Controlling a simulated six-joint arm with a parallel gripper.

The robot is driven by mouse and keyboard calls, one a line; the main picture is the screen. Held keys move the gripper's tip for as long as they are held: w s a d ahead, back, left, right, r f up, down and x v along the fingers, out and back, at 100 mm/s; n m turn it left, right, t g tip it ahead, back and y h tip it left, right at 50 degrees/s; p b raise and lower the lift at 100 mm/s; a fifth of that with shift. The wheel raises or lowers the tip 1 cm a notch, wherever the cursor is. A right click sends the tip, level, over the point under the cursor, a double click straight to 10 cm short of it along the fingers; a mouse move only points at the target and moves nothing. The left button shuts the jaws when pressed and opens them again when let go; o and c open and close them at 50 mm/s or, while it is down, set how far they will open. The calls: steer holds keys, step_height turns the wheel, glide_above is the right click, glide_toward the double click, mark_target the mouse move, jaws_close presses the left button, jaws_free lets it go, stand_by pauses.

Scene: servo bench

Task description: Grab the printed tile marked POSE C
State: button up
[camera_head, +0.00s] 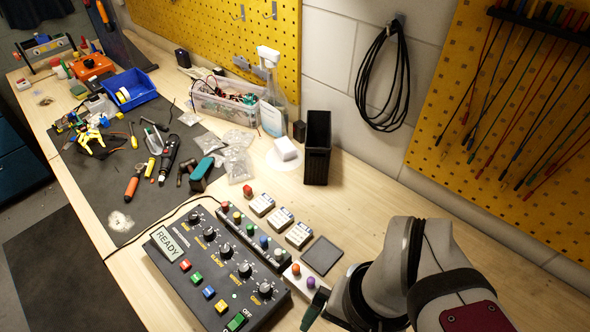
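Three small white printed tiles lie in a slanting row on the wooden bench, right of the control box: a far tile (262,204), a middle tile (280,218) and a near tile (299,235). Their print is too small to read, so I cannot tell which is marked POSE C. A dark square pad (321,255) lies just past the near tile, with nothing on it. My arm comes in at the lower right. What seems to be my gripper (315,309) shows only as a dark tip at the bottom edge, nearer the camera than the tiles; its opening is hidden.
A control box (180,290) with knobs, colored buttons and a READY display stands left of the tiles. A strip with colored knobs (295,281) runs between. A black bin (317,148) stands behind. Tools cover the dark mat (120,215). Bare wood lies right of the tiles.

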stand_by(0.3)
steer(key=w+d+n+t+h, duration=0.3)
steer(key=w+d+t+h, duration=0.25)
steer(key=w+d, duration=1.15)
steer(key=w+d+f+n+t+y, duration=0.1)
steer(key=w+f+n+t, duration=0.15)
steer(key=w, duration=0.55)
steer(key=w+d+f+n+t+y, duration=0.1)
steer(key=w+d+f+n+y, duration=0.1)
steer(key=w+n, duration=0.35)
steer(key=n+g+y, duration=0.4)
steer(key=n+y, duration=0.4)
steer(key=y, duration=0.4)
glide_toward(300, 233)
steer(key=x, duration=0.8)
steer(key=shift+w+a+f, duration=0.15)
steer(key=shift+a+f, duration=0.05)
steer(key=shift+a, duration=0.05)
steer(key=c, duration=1)
